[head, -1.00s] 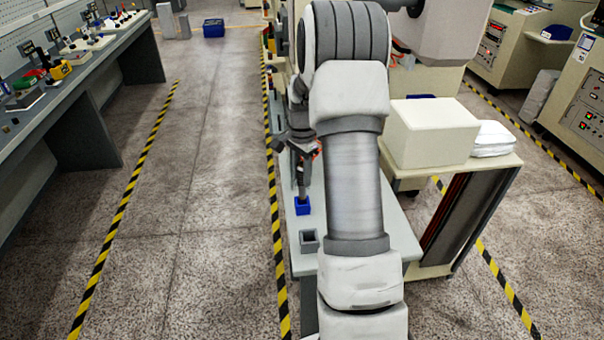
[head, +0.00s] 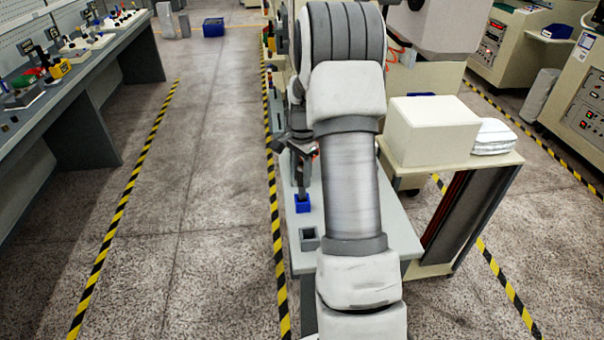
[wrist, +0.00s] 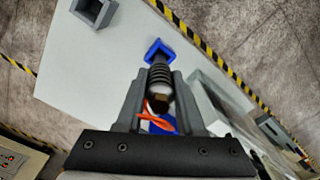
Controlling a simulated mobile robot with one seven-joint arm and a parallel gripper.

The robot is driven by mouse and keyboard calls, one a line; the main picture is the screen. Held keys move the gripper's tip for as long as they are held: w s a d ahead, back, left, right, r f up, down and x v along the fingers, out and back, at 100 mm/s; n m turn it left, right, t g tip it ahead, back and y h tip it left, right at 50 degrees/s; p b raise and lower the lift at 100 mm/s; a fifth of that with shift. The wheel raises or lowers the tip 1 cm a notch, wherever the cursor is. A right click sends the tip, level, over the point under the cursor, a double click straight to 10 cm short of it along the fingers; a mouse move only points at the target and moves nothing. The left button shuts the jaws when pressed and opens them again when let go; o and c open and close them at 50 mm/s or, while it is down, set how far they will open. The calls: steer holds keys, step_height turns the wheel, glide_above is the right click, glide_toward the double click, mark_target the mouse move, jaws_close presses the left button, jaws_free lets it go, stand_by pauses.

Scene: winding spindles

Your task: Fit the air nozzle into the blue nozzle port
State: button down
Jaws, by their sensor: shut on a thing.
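The air nozzle (wrist: 159,77) is a dark grey ribbed piece with a brass-coloured end, held between the two fingers of my gripper (wrist: 161,88) in the wrist view. The blue nozzle port (wrist: 154,46) is a square blue block right at the nozzle's far end. In the head view the blue port (head: 302,204) stands on the grey table, and my gripper (head: 302,160) is above it with the nozzle pointing down at it. The nozzle's tip overlaps the port; I cannot tell how far it is inside.
A grey square port (head: 309,240) stands nearer on the same table (head: 340,262). My arm covers much of the table. A white box (head: 432,130) stands on a cart at the right. Orange and blue parts (wrist: 158,112) show behind the nozzle in the wrist view.

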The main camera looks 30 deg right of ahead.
mark_target(302, 185)
steer(key=shift+f+b, duration=1.3)
steer(key=shift+f, duration=0.65)
steer(key=shift+c, duration=2.2)
jaws_free()
step_height(302, 185, up, 18)
steer(key=shift+f, duration=0.2)
